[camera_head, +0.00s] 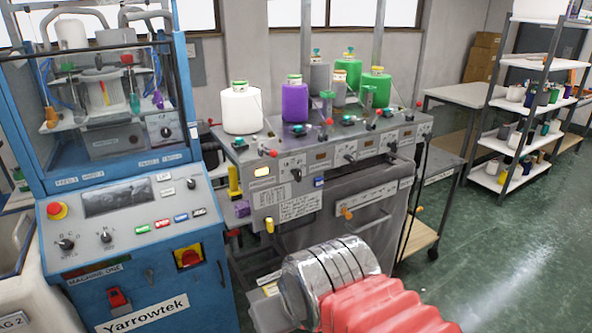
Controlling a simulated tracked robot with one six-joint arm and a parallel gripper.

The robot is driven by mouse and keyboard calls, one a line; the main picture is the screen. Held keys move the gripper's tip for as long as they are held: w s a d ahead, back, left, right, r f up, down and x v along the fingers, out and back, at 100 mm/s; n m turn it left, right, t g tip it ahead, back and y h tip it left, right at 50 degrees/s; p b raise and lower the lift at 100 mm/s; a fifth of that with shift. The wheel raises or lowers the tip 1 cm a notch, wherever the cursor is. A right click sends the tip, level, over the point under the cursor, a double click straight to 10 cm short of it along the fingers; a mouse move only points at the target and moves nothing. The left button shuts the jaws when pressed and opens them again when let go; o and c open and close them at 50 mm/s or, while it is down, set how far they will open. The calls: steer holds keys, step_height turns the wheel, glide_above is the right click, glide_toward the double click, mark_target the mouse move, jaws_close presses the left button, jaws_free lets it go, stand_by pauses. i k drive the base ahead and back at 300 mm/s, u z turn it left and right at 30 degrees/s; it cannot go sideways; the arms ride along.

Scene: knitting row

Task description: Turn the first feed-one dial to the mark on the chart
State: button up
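The grey yarn feed unit (345,190) stands mid-picture. Its sloped front carries several dark dials; the leftmost dial (297,174) sits below a white scale plate, left of another dial (350,158). Labels are too small to read, so I cannot tell for certain which is feed one, or where its pointer sits. A white chart sheet (300,206) with small writing is on the front below the left dial; its marks are unreadable. My arm (335,275), silver with a red bellows, reaches in from the bottom, below and in front of the unit. My gripper's fingers do not show.
The blue Yarrowtek machine (150,285) with a control panel stands left, close to the unit. Yarn cones, including a white one (241,108) and a purple one (295,100), stand on top of the unit. Green floor (500,240) is open at right, before a shelf rack (520,110).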

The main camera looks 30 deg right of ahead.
mark_target(297, 173)
steer(key=i, duration=1)
